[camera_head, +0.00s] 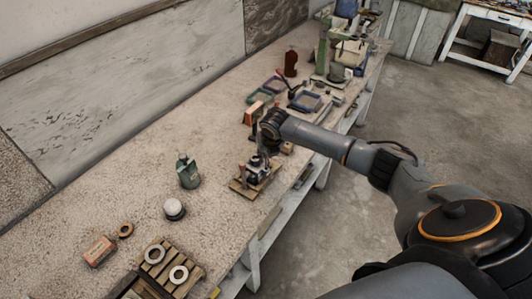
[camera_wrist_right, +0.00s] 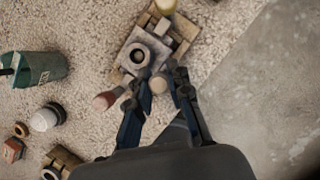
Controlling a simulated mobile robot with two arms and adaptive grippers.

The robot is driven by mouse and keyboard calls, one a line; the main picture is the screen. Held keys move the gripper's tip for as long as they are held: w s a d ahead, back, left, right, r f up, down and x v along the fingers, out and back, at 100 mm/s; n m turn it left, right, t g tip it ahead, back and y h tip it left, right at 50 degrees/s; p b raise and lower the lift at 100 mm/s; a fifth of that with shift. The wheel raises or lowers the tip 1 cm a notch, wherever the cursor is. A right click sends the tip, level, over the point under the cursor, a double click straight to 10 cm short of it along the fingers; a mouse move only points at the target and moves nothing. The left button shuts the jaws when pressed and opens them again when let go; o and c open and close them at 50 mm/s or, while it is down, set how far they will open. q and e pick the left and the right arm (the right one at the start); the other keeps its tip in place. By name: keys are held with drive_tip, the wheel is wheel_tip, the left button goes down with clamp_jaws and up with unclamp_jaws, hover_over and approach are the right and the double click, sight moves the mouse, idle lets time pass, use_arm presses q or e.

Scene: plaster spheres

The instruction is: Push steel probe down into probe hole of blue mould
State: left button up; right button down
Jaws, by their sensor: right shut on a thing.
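The mould (camera_head: 254,175) sits on a small wooden board near the table's right edge in the head view. In the right wrist view the mould (camera_wrist_right: 121,57) looks grey, with a round collar and dark hole (camera_wrist_right: 136,56) on top. My right gripper (camera_head: 262,154) points down over it. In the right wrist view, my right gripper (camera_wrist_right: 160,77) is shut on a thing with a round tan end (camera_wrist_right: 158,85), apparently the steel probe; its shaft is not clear. The tan end appears beside the collar. My left gripper is not in view.
A red-brown handled object (camera_wrist_right: 106,100) lies beside the mould. A green container (camera_head: 187,172) and a white-topped jar (camera_head: 174,209) stand left of it. A slatted wooden rack with rings (camera_head: 190,284) is nearer. Bare tabletop lies between them.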

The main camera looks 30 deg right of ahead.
drive_tip(key=shift+f+b, duration=0.9)
drive_tip(key=shift+f, duration=0.65)
drive_tip(key=shift+r, duration=0.1)
drive_tip(key=shift+r+p, duration=0.3)
drive_tip(key=shift+p, duration=0.15)
drive_tip(key=shift+r+p, duration=0.9)
drive_tip(key=shift+r, duration=0.1)
drive_tip(key=shift+f+b, duration=0.7)
drive_tip(key=shift+f, duration=0.65)
idle(0.6)
drive_tip(key=c, duration=1.2)
unclamp_jaws()
drive_tip(key=shift+o, duration=0.2)
